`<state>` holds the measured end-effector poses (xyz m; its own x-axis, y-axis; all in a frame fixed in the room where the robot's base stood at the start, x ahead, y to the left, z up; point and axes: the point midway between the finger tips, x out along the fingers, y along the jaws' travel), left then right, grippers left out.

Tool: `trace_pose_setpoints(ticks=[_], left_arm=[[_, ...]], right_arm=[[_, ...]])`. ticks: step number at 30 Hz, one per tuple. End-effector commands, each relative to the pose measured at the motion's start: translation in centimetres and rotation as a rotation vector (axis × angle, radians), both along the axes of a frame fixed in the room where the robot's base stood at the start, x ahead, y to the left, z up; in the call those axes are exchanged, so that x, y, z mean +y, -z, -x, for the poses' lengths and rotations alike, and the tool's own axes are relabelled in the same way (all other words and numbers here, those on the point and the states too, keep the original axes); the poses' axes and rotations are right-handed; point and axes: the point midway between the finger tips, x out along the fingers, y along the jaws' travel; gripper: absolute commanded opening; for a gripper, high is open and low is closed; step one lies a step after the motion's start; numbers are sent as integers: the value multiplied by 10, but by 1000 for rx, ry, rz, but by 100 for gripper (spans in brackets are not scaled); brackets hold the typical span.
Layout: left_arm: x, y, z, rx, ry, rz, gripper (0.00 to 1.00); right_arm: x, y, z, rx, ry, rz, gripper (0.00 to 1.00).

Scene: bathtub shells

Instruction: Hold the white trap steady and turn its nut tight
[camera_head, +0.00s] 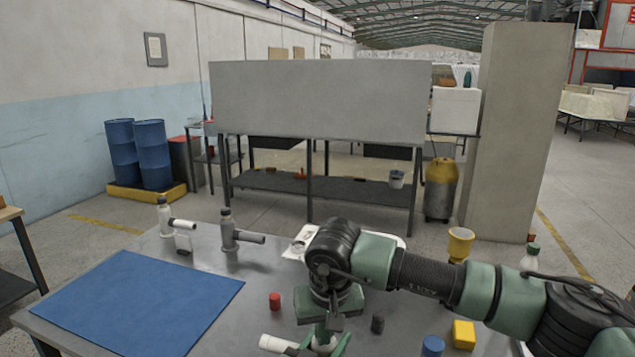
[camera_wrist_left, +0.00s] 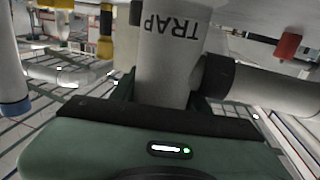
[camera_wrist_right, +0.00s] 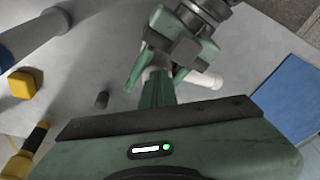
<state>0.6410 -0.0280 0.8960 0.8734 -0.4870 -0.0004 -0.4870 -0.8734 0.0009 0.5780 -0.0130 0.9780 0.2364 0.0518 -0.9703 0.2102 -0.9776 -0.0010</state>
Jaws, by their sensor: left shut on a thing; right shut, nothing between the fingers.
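The white trap (camera_head: 323,344) is at the bottom edge of the head view, its side pipe (camera_head: 275,344) pointing left. In the left wrist view, the body (camera_wrist_left: 172,60) shows "TRAP" upside down, and a black nut (camera_wrist_left: 215,75) sits where the pipe (camera_wrist_left: 270,92) joins it. My left gripper (camera_head: 326,341) is shut on the trap body; it also shows in the right wrist view. My right gripper (camera_head: 334,322) is shut and empty, its fingers close to the trap body. I cannot tell whether they touch it. They are not around the nut.
A red cap (camera_head: 275,300), a dark cylinder (camera_head: 377,324), a blue cap (camera_head: 432,346) and a yellow block (camera_head: 463,335) stand around the trap. The blue mat (camera_head: 140,300) at left is clear.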

Motion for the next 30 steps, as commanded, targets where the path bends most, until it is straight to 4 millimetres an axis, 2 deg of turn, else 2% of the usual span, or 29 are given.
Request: trace_pose_setpoints(ticks=[18,30], left_arm=[[-1,0,1,-1,4,-2,0],[-1,0,1,0,4,-1,0]], right_arm=[[-12,-1,-4,-8,7,2,0],[-13,-1,5,-5,4,0,0]])
